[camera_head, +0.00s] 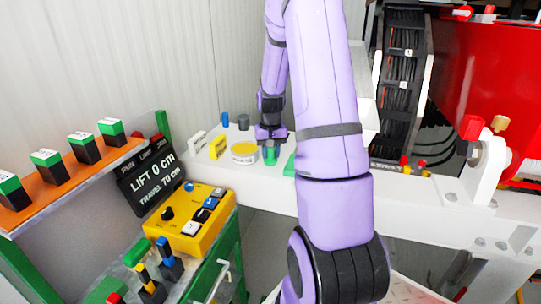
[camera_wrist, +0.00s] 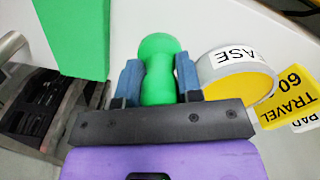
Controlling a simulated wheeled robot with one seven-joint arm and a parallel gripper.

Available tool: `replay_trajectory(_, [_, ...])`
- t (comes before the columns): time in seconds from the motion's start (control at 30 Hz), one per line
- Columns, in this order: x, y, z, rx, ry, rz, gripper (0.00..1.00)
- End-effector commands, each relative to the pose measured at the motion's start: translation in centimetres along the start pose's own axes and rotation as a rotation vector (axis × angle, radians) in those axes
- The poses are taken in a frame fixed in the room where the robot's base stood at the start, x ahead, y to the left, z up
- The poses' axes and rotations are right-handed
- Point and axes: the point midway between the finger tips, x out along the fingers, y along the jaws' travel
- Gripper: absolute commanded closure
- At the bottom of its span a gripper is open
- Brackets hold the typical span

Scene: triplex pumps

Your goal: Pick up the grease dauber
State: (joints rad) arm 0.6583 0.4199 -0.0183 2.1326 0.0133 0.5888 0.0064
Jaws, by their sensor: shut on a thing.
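My gripper (camera_head: 271,141) is at the end of the purple arm, low over the white ledge. It is shut on the green grease dauber (camera_head: 271,155). In the wrist view the dauber (camera_wrist: 158,62) shows a rounded knob and a narrower waist between the two blue-grey fingers of my gripper (camera_wrist: 157,85). The dauber's other end is hidden behind the gripper's palm. I cannot tell whether the dauber touches the ledge. A round grey tin (camera_wrist: 236,76) with a yellow face and a label reading "EASE" is close beside the right finger.
Yellow and white tags (camera_head: 219,147) and blue and dark cylinders (camera_head: 243,122) stand near the tin on the white ledge (camera_head: 285,200). A green block (camera_wrist: 75,35) is left of the dauber in the wrist view. A yellow control box (camera_head: 190,217) stands at lower left.

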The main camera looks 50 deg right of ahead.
Motion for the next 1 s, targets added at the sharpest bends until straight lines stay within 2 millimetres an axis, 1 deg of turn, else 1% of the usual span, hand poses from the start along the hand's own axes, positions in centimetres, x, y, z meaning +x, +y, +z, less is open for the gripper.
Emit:
replay_trajectory(0.2, [-2.7, -0.1, 0.0, -0.001, 0.003, 0.000, 0.90])
replay_trajectory(0.47, [-3.1, 1.2, 5.3, 0.001, 0.000, 0.000, 0.90])
replay_trajectory(0.7, [-3.6, 2.5, 10.9, 0.001, 0.000, 0.000, 0.90])
replay_trajectory(0.83, [-3.8, 3.0, 13.2, 0.001, 0.001, 0.000, 0.90])
replay_trajectory(1.0, [-4.0, 3.5, 14.9, 0.000, 0.000, 0.000, 0.90])
